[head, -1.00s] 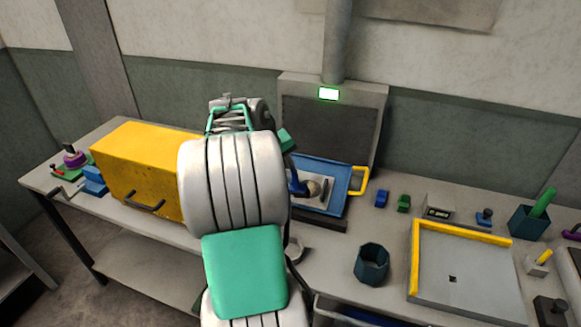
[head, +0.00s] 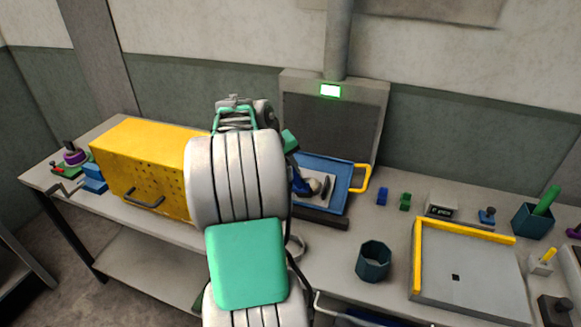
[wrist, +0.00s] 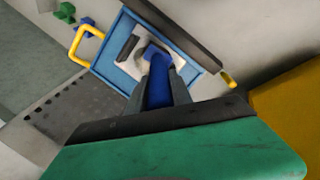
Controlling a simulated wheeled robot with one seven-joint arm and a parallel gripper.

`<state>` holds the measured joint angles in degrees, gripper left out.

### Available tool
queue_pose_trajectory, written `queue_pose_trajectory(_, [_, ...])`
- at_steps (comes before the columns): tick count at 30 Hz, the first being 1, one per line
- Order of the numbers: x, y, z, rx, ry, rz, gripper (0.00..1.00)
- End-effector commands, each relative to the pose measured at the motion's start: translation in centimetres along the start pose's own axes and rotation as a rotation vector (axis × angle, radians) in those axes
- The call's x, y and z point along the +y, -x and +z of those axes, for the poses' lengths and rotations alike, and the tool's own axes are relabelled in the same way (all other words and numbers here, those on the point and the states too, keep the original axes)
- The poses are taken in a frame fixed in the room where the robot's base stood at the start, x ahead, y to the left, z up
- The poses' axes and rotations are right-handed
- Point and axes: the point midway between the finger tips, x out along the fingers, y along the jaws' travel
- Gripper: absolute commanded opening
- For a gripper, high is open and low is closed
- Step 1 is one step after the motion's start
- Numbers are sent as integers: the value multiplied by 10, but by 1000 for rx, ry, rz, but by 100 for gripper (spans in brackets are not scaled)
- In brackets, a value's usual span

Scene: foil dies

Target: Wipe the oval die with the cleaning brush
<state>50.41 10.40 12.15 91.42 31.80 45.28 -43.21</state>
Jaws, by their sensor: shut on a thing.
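My gripper (wrist: 159,78) is shut on a blue handle, which I take to be the cleaning brush (wrist: 158,91). In the head view a blue part of the brush (head: 299,184) shows beside my arm; the fingers are mostly hidden there. The brush's tip is over a white plate in a blue tray (wrist: 108,68). A rounded pale piece (head: 314,186), perhaps the oval die, is at the brush's tip; I cannot tell whether they touch. A dark bar (wrist: 128,48) lies beside it on the plate.
The tray has a yellow handle (head: 361,178) and stands before a dark grey panel (head: 330,130). A yellow box (head: 140,165) is left of my arm. A dark cup (head: 373,262) and a yellow-edged grey tray (head: 470,285) are to the right, with small blocks behind.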

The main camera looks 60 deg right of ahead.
Motion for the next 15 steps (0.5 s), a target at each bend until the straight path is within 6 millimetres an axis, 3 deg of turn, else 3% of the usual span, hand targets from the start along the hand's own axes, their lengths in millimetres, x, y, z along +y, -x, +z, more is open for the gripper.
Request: queue_pose_trajectory(15, [6,-2,-6,2,-2,1,0])
